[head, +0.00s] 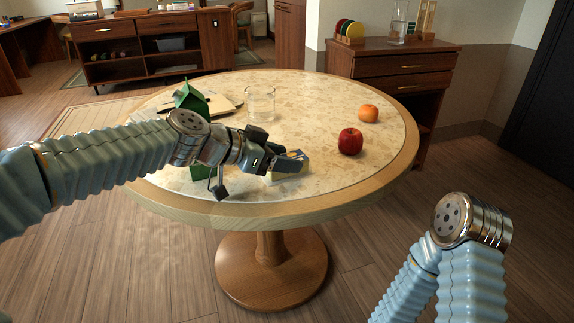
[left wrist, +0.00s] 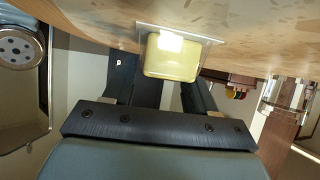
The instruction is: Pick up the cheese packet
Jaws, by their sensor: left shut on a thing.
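The cheese packet (head: 288,177), a pale packet with yellow cheese, is at the near edge of the round table, partly hidden by my left gripper (head: 297,160). In the left wrist view the packet (left wrist: 172,58) shows as a yellow block with a clear, pale rim, between the dark fingers of my left gripper (left wrist: 163,78). The left gripper is shut on it. The packet is at or very close to the tabletop; I cannot tell whether it touches. My right gripper is out of view; only part of the right arm shows at the lower right.
On the round table (head: 315,105) are a red apple (head: 350,141), an orange (head: 368,113), a clear glass (head: 260,103) and a green carton (head: 190,97), partly behind my left arm. A flat board (head: 222,104) lies behind the arm.

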